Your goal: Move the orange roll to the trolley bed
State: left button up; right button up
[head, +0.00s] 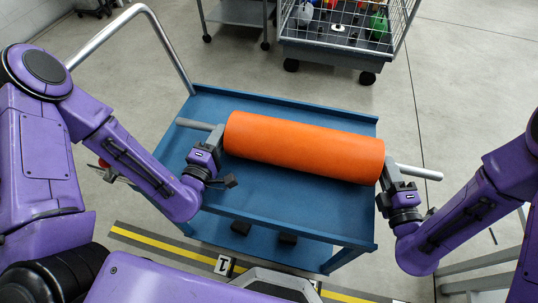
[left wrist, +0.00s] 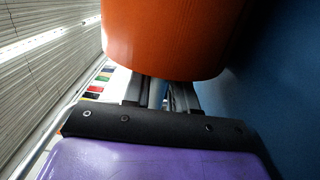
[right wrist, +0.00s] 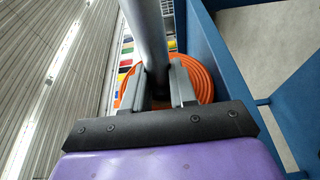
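The orange roll (head: 300,146) lies lengthwise over the blue trolley bed (head: 290,197); I cannot tell whether it touches the bed. A grey bar (head: 418,172) runs through it and sticks out at both ends. My left gripper (head: 212,143) has its fingers on either side of the bar at the roll's left end. The left wrist view shows the bar (left wrist: 157,92) between them. My right gripper (head: 387,170) has its fingers closed around the bar at the right end. The right wrist view shows the bar (right wrist: 147,35) and the roll's spiral end (right wrist: 205,78).
The trolley's grey push handle (head: 110,27) rises at the left. A wire cage cart (head: 350,60) with coloured items stands behind. A yellow and black floor stripe (head: 150,239) crosses in front. Floor right of the trolley is mostly clear.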

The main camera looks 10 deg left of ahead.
aim_at(414, 175)
pick_arm(q)
jog(key=o, duration=0.4)
jog(key=shift+s+r, duration=0.1)
pick_arm(e)
jog(key=o, duration=0.4)
jog(key=shift+s+r, duration=0.1)
pick_arm(q)
jog(key=shift+s, duration=0.1)
jog(key=o, duration=0.8)
pick_arm(e)
jog(key=o, duration=0.8)
jog(key=shift+d, duration=0.1)
jog(key=d, duration=0.3)
jog(key=s+d, duration=0.1)
jog(key=d, duration=0.2)
jog(key=shift+s+d, duration=0.2)
jog(key=shift+d, duration=0.15)
